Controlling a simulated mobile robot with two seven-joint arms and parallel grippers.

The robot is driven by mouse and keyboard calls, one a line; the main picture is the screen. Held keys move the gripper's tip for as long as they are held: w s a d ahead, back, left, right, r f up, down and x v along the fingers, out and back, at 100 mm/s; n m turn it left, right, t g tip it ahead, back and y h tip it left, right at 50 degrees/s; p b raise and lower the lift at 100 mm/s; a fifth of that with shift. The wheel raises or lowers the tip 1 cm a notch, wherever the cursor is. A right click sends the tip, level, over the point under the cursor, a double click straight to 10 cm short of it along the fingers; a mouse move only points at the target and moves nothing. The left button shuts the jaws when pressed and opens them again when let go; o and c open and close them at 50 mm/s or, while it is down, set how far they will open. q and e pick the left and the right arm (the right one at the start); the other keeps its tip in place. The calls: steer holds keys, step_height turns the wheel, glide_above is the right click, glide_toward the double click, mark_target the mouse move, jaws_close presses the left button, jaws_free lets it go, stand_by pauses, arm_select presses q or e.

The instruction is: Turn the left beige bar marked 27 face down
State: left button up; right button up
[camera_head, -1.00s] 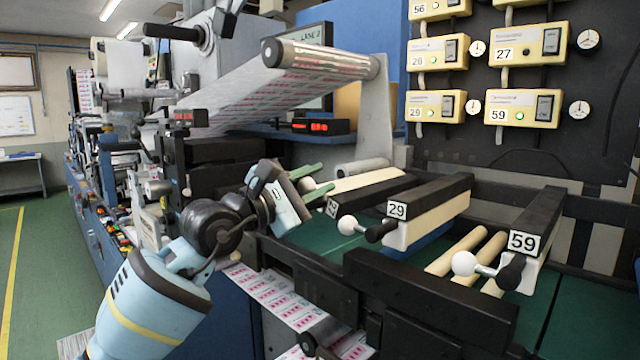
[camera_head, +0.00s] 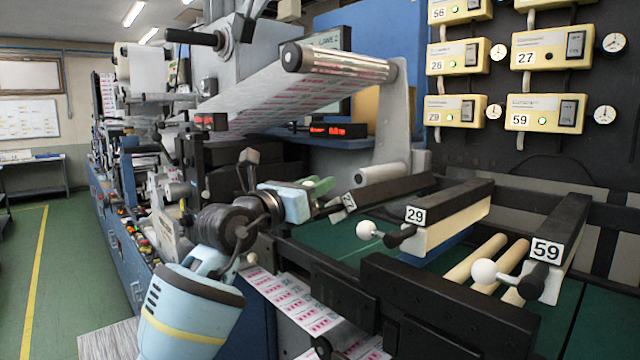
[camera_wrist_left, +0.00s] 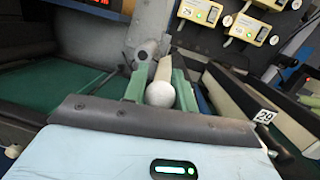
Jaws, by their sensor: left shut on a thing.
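The left bar marked 27 (camera_head: 385,191) lies at the back left of the row. Its dark side shows in the head view, and its 27 label (camera_head: 348,202) is tilted. In the left wrist view a pale beige strip (camera_wrist_left: 152,72) runs away behind a white ball knob (camera_wrist_left: 160,95). My left gripper (camera_head: 324,187) is at the bar's near left end. Its green fingers (camera_wrist_left: 157,90) are shut on the knob, one on each side. The gripper hides the knob in the head view. My right gripper is not in view.
The bar marked 29 (camera_head: 455,215) with its white knob (camera_head: 366,230) lies close to the right. The bar marked 59 (camera_head: 560,240) lies farther right. A dark frame rail (camera_head: 440,300) runs in front. Yellow numbered boxes (camera_head: 545,112) hang on the back panel.

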arm_select(q)
steer(key=shift+w+a+f+n+g+y, duration=0.1)
steer(key=shift+w+a+f+n+y, duration=0.45)
steer(key=shift+n, duration=1.35)
steer(key=shift+d+f+n+g+y, duration=0.15)
steer(key=shift+f+n, duration=0.8)
steer(key=shift+n, duration=0.95)
steer(key=shift+w+a+f+n+g+y, duration=0.1)
steer(key=shift+w+a+f+n+y, duration=0.45)
steer(key=shift+n, duration=1.35)
steer(key=shift+s+d+f, duration=0.2)
steer(key=shift+s+f, duration=0.1)
steer(key=o, duration=1)
steer(key=shift+r, duration=0.1)
steer(key=shift+s, duration=0.1)
steer(key=shift+v, duration=3.9)
